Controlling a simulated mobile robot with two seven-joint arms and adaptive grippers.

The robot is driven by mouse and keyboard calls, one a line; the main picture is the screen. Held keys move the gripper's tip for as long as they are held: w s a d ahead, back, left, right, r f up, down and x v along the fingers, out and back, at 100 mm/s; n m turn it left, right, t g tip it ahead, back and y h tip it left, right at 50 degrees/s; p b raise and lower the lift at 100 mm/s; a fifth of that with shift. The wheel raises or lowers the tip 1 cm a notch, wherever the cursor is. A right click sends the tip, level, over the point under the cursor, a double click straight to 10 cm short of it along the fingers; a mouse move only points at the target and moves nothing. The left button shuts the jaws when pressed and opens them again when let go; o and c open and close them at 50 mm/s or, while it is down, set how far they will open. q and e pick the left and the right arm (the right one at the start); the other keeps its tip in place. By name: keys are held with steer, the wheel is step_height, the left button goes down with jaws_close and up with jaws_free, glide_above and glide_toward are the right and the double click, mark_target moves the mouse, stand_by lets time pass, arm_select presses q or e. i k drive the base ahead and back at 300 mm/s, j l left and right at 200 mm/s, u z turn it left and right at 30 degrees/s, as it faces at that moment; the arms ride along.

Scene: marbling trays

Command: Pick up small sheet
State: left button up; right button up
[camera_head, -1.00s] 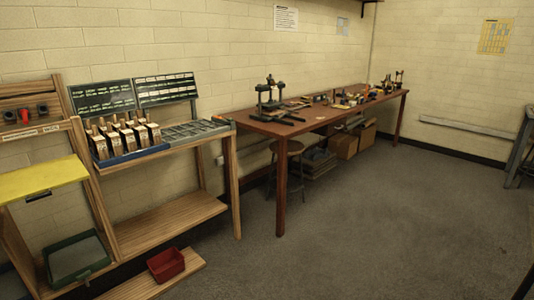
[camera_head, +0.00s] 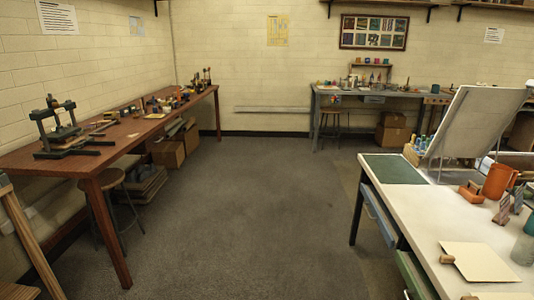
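A cream sheet (camera_head: 480,262) lies flat on the white-topped table (camera_head: 445,215) at the lower right. Part of another pale sheet (camera_head: 503,296) shows at the bottom edge, cut off by the frame. I cannot tell which of them is the small sheet. A small wooden piece (camera_head: 446,259) lies at the left edge of the cream sheet. Neither of my grippers is in view.
A green mat (camera_head: 393,168), an orange container (camera_head: 498,181) and a tilted grey panel (camera_head: 476,122) are on the white table. A brown bench (camera_head: 115,140) stands left, a grey bench (camera_head: 345,91) at the back. Open floor (camera_head: 250,210) lies between.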

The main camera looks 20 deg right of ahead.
mark_target(476, 262)
steer(key=i+z, duration=0.25)
steer(key=z, duration=0.2)
steer(key=i+j+z, duration=0.1)
steer(key=z, duration=0.35)
steer(key=i+j+z, duration=0.2)
steer(key=i+z, duration=0.25)
steer(key=i+j+z, duration=0.15)
steer(key=z, duration=0.25)
steer(key=i+j+z, duration=0.2)
steer(key=z, duration=0.25)
steer(key=i+j+z, duration=0.15)
steer(key=j+z, duration=0.25)
steer(key=i+j+z, duration=0.1)
steer(key=z, duration=0.3)
steer(key=j+z, duration=0.4)
